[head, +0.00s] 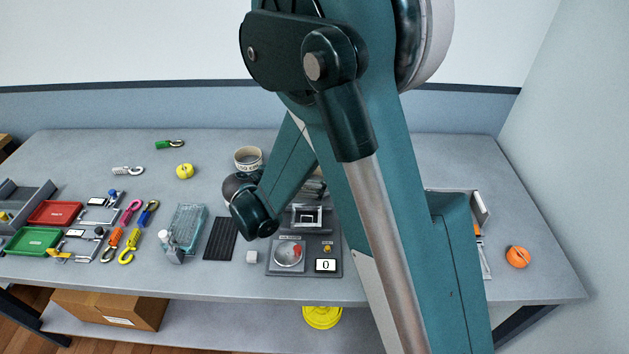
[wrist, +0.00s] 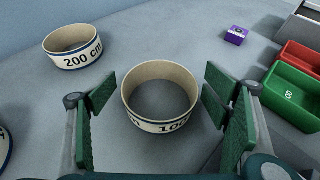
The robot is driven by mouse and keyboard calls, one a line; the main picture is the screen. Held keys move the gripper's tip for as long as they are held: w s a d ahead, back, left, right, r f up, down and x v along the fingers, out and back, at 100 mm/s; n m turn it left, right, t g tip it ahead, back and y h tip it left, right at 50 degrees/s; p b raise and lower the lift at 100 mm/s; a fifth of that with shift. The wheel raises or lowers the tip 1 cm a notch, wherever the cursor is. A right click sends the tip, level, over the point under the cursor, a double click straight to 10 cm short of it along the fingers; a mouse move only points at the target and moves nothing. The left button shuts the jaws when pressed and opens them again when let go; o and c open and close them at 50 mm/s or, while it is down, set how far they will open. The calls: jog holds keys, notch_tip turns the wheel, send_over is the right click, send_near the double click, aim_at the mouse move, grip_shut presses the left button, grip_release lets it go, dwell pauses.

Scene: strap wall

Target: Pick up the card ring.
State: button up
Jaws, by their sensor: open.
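My gripper (wrist: 158,88) is open, with one green-padded finger to the left of this ring and one to the right. Nothing is held; gaps show between the ring and both pads. A second card ring marked "200 cm" (wrist: 74,48) stands farther off at upper left, and part of a third shows at the left edge. The head view shows a lettered card ring (head: 248,155) beside my arm; which one it is I cannot tell. My gripper is hidden there.
A purple box (wrist: 236,36) and red and green bins (wrist: 288,96) lie to the right in the wrist view. In the head view, clips, a blue-green box (head: 187,229) and a scale (head: 288,257) occupy the table's front. Bare table surrounds the near ring.

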jog(key=c, duration=0.8)
jog(key=shift+o, duration=0.2)
jog(key=shift+r, duration=0.1)
notch_tip(320, 180, up, 10)
jog(key=p, duration=0.2)
dwell(0.6)
